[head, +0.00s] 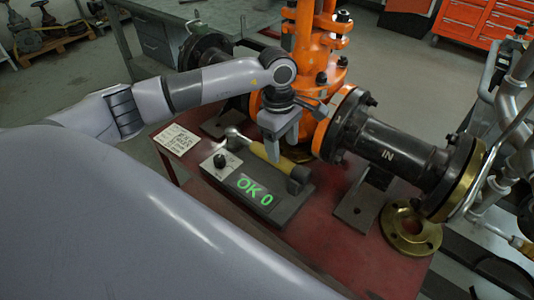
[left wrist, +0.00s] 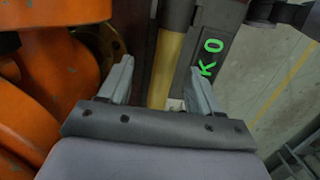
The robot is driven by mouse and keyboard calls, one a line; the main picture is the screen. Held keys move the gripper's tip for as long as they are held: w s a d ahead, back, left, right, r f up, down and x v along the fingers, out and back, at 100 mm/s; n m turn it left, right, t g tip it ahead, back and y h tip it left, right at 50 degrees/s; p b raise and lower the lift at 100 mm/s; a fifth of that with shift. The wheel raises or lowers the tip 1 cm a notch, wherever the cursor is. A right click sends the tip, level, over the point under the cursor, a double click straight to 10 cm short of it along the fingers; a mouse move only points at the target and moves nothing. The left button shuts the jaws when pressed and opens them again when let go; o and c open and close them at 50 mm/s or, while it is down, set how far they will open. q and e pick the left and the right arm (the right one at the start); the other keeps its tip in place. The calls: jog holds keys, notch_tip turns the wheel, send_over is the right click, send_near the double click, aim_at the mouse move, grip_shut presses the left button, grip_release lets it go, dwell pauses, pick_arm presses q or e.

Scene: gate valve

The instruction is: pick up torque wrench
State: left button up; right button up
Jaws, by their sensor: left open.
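The torque wrench has a yellow handle (head: 259,151) and a metal head at its left end. It lies across a grey stand (head: 284,208) whose green display reads "OK 0". My left gripper (head: 281,148) points down over the right part of the handle, its fingers apart. In the left wrist view the yellow handle (left wrist: 165,65) runs between the two open fingers, with space on both sides. The fingers hide part of the wrench in the head view. I cannot tell the exact height gap. My right gripper is not in view.
An orange gate valve (head: 322,55) with a dark pipe marked "IN" (head: 392,152) stands close behind the gripper. A brass flange ring (head: 411,230) lies at right on the red table (head: 345,262). A printed card (head: 175,140) lies left of the stand.

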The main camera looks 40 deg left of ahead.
aim_at(264, 156)
pick_arm(q)
jog(key=a, duration=0.1)
jog(key=a+y, duration=0.1)
jog(key=shift+w+a+r, duration=0.1)
jog(key=shift+a+r, duration=0.05)
jog(key=shift+a, duration=0.2)
jog(key=f, duration=0.2)
jog(key=a+f, duration=0.1)
jog(key=f, duration=0.4)
jog(key=shift+s+a, duration=0.15)
jog(key=shift+s, duration=0.15)
jog(key=shift+r, duration=0.1)
jog(key=shift+c, duration=0.4)
grip_shut()
jog(key=shift+w+r, duration=0.1)
